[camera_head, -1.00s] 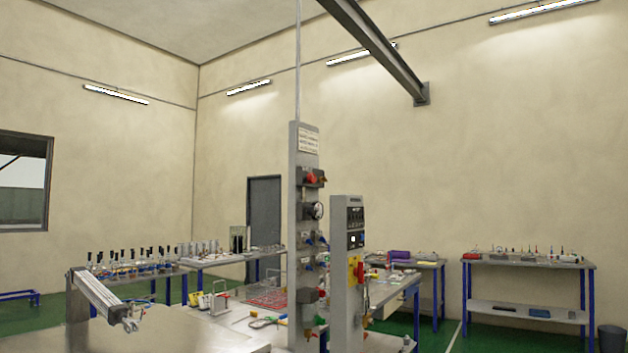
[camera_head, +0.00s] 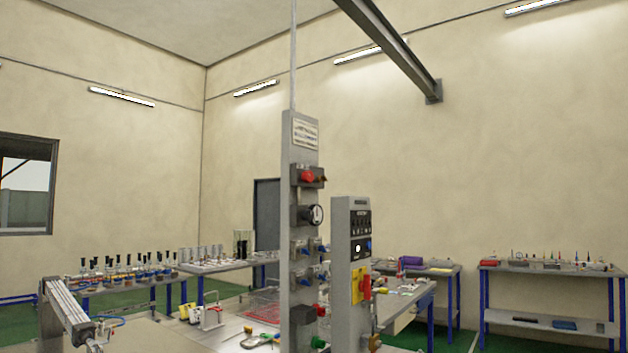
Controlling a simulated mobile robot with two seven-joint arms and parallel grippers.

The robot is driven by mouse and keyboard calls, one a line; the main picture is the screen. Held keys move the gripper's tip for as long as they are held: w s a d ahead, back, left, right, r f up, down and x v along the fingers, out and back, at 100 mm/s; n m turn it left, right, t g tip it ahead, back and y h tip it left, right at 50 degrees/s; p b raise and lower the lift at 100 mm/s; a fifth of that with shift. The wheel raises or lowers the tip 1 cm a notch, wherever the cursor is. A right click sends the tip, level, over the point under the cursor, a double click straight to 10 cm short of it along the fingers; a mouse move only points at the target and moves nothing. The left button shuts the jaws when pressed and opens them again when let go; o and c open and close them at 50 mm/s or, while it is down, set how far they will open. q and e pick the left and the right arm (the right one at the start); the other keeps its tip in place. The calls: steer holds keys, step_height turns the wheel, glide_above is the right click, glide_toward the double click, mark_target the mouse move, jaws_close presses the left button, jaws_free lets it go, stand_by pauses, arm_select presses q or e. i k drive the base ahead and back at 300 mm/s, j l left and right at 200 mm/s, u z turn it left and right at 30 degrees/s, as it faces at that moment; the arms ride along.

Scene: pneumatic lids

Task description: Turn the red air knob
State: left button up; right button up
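A red knob (camera_head: 306,176) sits near the top of a tall grey pneumatic panel (camera_head: 299,225), below a white label and above a round gauge (camera_head: 312,214). Another red part (camera_head: 365,286) sits on a yellow plate on the shorter grey control box (camera_head: 340,265) to the right. A small red piece (camera_head: 319,310) also shows low on the tall panel. I cannot tell for certain which of these is the air knob. Neither of my grippers shows in the view.
A workbench (camera_head: 180,338) holds the panel, with a pneumatic cylinder (camera_head: 66,312) at its left and tools (camera_head: 258,340) near the panel. Side tables (camera_head: 545,268) with small parts stand along the back wall. Green floor shows between them.

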mark_target(307, 177)
steer(key=i+l+u, duration=0.1)
steer(key=i+l, duration=0.2)
steer(key=i, duration=0.25)
steer(key=i+l, duration=0.35)
steer(key=i, duration=0.15)
steer(key=u, duration=0.05)
